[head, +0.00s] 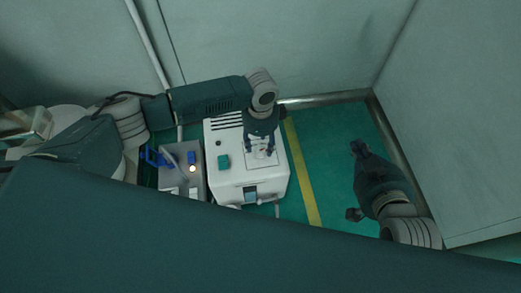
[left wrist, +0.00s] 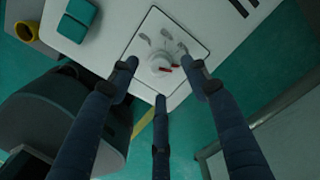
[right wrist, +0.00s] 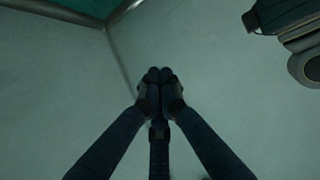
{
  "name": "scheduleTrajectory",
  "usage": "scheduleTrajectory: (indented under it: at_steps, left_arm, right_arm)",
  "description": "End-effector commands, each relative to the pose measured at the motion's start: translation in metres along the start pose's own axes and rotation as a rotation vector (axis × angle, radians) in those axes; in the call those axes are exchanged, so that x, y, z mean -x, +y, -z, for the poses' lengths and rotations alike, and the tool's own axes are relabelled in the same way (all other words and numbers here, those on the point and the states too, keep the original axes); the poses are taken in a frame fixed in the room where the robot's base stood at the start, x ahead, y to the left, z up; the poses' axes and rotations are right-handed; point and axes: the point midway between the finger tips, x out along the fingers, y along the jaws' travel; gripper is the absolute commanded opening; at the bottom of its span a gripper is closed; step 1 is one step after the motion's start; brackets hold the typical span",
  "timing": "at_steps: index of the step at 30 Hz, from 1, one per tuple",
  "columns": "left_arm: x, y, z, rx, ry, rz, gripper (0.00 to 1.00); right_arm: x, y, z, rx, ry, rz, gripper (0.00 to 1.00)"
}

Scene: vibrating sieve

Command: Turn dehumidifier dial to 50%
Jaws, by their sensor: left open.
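The white dehumidifier (head: 228,186) stands on the green floor in the head view. Its dial (left wrist: 159,61) is a round white knob with a red mark on a square plate, seen in the left wrist view. Small printed marks sit around the knob, too small to read. My left gripper (head: 262,150) points down over this plate. In the left wrist view its three fingers (left wrist: 161,74) are spread around the knob; I cannot tell whether any touches it. My right gripper (head: 358,148) is off to the right, away from the dehumidifier. Its fingertips (right wrist: 160,76) meet with nothing between them.
A grey box (head: 186,178) with a lit button and blue parts stands left of the dehumidifier. Pale walls (head: 300,45) enclose the back and right.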

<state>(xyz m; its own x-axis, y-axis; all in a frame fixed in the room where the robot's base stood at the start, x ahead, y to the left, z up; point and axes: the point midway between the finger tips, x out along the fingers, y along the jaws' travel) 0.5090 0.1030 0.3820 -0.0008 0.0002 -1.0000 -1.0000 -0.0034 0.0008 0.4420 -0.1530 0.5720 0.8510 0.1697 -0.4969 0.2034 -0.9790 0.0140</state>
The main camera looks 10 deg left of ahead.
Motion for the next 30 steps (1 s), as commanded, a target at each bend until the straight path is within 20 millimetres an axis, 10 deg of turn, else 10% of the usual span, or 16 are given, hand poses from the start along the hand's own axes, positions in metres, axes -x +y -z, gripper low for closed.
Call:
scheduleTrajectory:
  at_steps: [13,26,30]
  left_arm:
    - [-0.038,0.000,0.000,-0.001,0.000,0.000,0.47]
    - [-0.042,0.000,0.000,0.000,0.000,0.000,0.47]
    - [-0.042,0.000,0.000,0.000,0.000,0.000,0.25]
  right_arm:
    - [0.002,-0.010,0.081,-0.001,0.343,0.020,0.00]
    - [0.006,-0.011,0.094,-0.001,0.397,0.023,0.00]
    - [0.006,-0.011,0.093,-0.001,0.396,0.023,0.00]
